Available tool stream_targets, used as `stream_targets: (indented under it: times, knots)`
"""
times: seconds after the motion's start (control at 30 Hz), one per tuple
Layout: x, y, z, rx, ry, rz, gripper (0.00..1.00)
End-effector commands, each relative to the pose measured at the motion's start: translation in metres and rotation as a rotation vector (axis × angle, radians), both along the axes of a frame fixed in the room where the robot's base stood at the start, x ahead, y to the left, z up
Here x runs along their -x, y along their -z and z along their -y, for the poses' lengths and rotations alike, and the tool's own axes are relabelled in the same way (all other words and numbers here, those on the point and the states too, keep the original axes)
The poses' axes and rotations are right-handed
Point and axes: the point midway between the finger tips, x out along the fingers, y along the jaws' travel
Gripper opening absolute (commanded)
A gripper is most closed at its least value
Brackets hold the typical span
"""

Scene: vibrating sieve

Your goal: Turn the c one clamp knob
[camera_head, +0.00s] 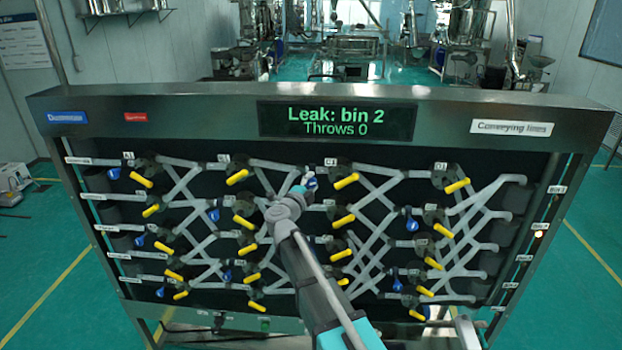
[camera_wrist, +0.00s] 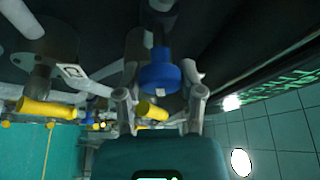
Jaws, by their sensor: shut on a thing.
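The blue clamp knob (camera_head: 311,181) beside the C1 valve is at the upper middle of the panel in the head view, just past my gripper (camera_head: 301,190). In the wrist view the knob (camera_wrist: 160,72) is between my two fingers (camera_wrist: 160,93), and my gripper is shut on it. The C1 yellow handle (camera_head: 345,181) is just right of my gripper in the head view. My gripper and arm hide part of the pipes below. The knob's turn angle cannot be told.
The panel (camera_head: 190,104) carries grey pipes, several yellow handles (camera_head: 237,178) and other blue knobs (camera_head: 412,225) close around. A display (camera_head: 336,121) above reads "Leak: bin 2, Throws 0". Green floor (camera_head: 40,270) is open at the left.

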Motion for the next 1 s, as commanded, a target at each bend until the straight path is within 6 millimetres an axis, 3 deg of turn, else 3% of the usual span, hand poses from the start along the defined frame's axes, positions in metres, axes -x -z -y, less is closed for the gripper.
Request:
stream_targets:
  times: [0.5, 1.0]
  knots:
    - [-0.0005, -0.0020, -0.0006, -0.368, -0.002, 0.013, 0.02]
    - [-0.0005, 0.0000, -0.0008, -0.424, -0.003, 0.016, 0.02]
